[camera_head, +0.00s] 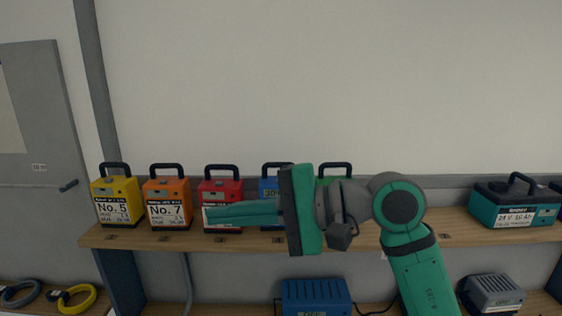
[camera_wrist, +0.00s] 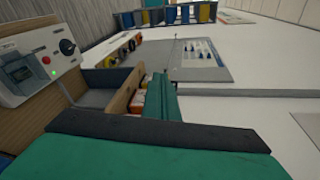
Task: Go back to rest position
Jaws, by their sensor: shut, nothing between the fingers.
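My gripper (camera_head: 212,214) is in the middle of the head view, with its green fingers pointing left. The fingers are together with nothing between them. In this view they pass in front of the red battery box (camera_head: 220,189) on the shelf; whether they touch it cannot be told. My green and grey arm comes up from the lower right and partly hides the blue box (camera_head: 269,188) and the green box (camera_head: 335,172). In the wrist view the closed fingers (camera_wrist: 161,98) reach out over a blurred scene with a white surface.
A wooden shelf (camera_head: 160,240) carries the yellow box (camera_head: 117,199), the orange box (camera_head: 167,202) and a teal box (camera_head: 514,203) at the right. Below stand a blue charger (camera_head: 316,297) and a grey charger (camera_head: 491,294). A grey door (camera_head: 40,150) is at the left. The wall above is bare.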

